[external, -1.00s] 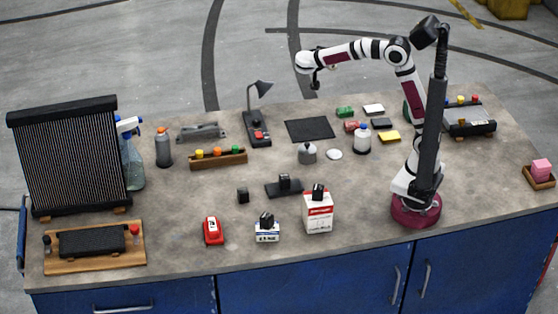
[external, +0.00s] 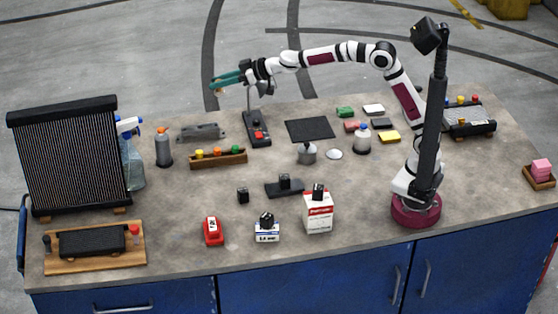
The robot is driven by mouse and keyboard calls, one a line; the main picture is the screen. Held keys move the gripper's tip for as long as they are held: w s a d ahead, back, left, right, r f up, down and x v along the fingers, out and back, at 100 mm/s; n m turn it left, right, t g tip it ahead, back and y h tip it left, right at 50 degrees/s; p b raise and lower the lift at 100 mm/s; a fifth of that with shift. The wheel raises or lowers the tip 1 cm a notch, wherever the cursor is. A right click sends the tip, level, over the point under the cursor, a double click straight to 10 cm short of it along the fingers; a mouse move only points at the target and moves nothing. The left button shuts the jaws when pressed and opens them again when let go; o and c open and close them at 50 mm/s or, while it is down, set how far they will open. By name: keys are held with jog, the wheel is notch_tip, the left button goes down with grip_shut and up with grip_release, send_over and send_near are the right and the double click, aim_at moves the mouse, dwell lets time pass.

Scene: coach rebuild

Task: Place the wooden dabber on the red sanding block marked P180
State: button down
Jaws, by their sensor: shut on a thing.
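My gripper (external: 222,81) is raised high at the back left, over the rear edge of the bench, with its teal fingers pointing left. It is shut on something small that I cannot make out. I cannot pick out the wooden dabber anywhere on the bench.
A black mat (external: 310,129) lies right of the lamp. The front right bench top is mostly clear.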

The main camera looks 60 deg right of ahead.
jog(key=s+a+n+g+y, duration=0.4)
jog(key=s+a+n+y, duration=0.1)
jog(key=a, duration=0.3)
jog(key=n+g+y, duration=0.2)
jog(key=n+g, duration=0.1)
jog(key=n, duration=0.1)
send_over(212, 224)
jog(key=f, duration=2.5)
jog(key=shift+d+f, duration=0.1)
jog(key=shift+d, duration=0.3)
jog(key=f, duration=0.4)
jog(key=shift+a, duration=0.4)
jog(key=shift+f, duration=0.2)
jog(key=c, duration=0.6)
grip_release()
jog(key=shift+f, duration=0.1)
